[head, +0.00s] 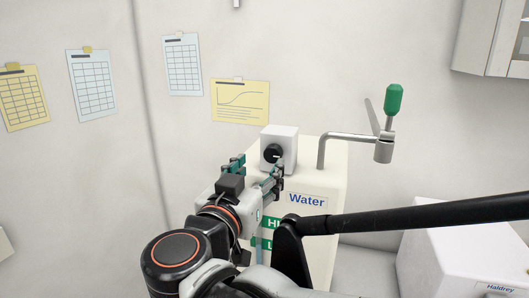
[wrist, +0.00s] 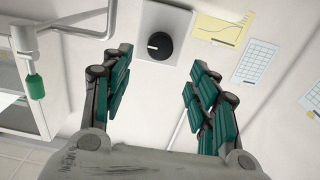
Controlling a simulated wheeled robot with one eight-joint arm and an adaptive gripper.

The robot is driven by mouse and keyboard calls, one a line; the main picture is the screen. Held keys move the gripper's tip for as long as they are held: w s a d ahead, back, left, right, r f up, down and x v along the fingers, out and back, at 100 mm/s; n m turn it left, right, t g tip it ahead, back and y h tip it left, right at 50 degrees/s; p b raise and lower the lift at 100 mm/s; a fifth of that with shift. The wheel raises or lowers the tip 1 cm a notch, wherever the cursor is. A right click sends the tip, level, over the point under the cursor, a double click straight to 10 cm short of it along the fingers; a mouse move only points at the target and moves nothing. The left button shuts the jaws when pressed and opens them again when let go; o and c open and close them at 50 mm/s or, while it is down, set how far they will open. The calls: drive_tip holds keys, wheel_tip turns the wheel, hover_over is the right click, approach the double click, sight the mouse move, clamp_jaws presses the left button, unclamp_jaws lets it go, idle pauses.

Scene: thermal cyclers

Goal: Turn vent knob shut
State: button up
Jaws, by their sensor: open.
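The vent knob (head: 272,154) is a round black dial on the front of a small white box (head: 289,143) on top of the Water unit. In the wrist view the knob (wrist: 159,46) shows a short white mark pointing left. It lies ahead of my gripper (wrist: 160,85), roughly between the lines of the two fingers. My gripper (head: 255,172) is open and empty, its green-padded fingers apart on either side of the knob's direction. In the head view the right finger overlaps the area just below the knob. I cannot tell the exact gap, but no contact shows.
The cream Water unit (head: 334,185) carries a bent metal pipe with a green-handled lever (head: 393,101) at its right. A white box labelled Haldrey (head: 455,250) stands at the lower right. Paper charts (head: 240,101) hang on the wall behind. A white cabinet (head: 492,35) is at the upper right.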

sight(272, 154)
drive_tip(key=x, duration=0.9)
drive_tip(key=shift+p, duration=0.4)
drive_tip(key=c, duration=1.1)
